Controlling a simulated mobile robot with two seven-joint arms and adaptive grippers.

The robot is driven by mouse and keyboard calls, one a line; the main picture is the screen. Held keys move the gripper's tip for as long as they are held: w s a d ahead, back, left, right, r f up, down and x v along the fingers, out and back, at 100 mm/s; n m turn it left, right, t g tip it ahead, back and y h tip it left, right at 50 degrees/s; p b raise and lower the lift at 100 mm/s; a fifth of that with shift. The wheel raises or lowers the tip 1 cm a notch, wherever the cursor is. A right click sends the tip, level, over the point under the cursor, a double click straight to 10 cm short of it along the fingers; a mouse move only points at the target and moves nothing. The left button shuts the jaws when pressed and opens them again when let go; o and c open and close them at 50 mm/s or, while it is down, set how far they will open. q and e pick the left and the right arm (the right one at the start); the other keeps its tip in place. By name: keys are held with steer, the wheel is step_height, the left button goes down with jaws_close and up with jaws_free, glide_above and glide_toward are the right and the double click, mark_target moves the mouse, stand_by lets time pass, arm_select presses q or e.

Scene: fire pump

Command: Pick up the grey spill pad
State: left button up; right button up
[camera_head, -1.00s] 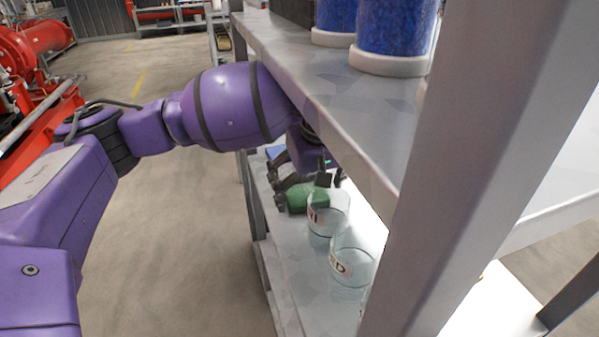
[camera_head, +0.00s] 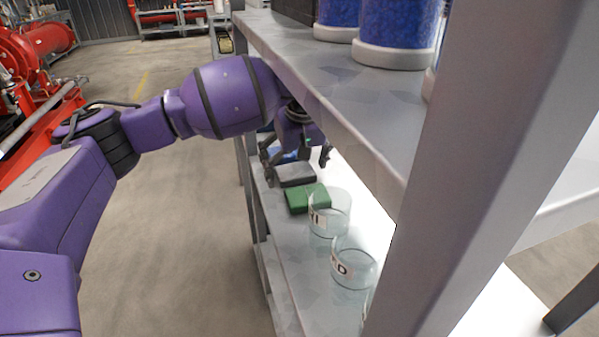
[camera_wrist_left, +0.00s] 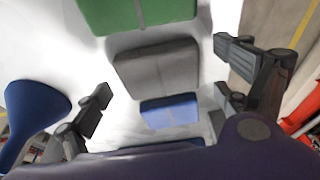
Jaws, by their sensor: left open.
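The grey spill pad (camera_head: 295,175) lies on the lower shelf, between a green pad (camera_head: 307,198) and a blue pad (camera_head: 285,157). In the left wrist view the grey pad (camera_wrist_left: 157,68) is flat, with the green pad (camera_wrist_left: 138,12) above it and the blue pad (camera_wrist_left: 169,111) below it. My left gripper (camera_head: 296,158) reaches in under the upper shelf and is open near the grey pad. In the left wrist view its open fingers (camera_wrist_left: 168,78) stand apart on either side of the pads, holding nothing. My right gripper is not in view.
The upper shelf (camera_head: 330,110) with blue-filled jars (camera_head: 398,35) overhangs the arm. Clear glass beakers (camera_head: 352,262) stand on the lower shelf nearer me. A grey post (camera_head: 465,150) rises at the right. Open floor (camera_head: 180,240) lies left of the rack.

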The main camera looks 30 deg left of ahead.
arm_select(q)
steer(key=shift+c, duration=0.5)
steer(key=c, duration=0.9)
steer(key=shift+r, duration=0.25)
steer(key=shift+s+a+r, duration=0.1)
steer(key=shift+s, duration=0.05)
steer(key=s+a, duration=0.4)
steer(key=s+a+p, duration=0.1)
steer(key=s+a, duration=0.2)
steer(key=s, duration=0.1)
steer(key=s+a, duration=0.4)
steer(key=s, duration=0.1)
steer(key=shift+s+a, duration=0.1)
steer(key=shift+a, duration=0.25)
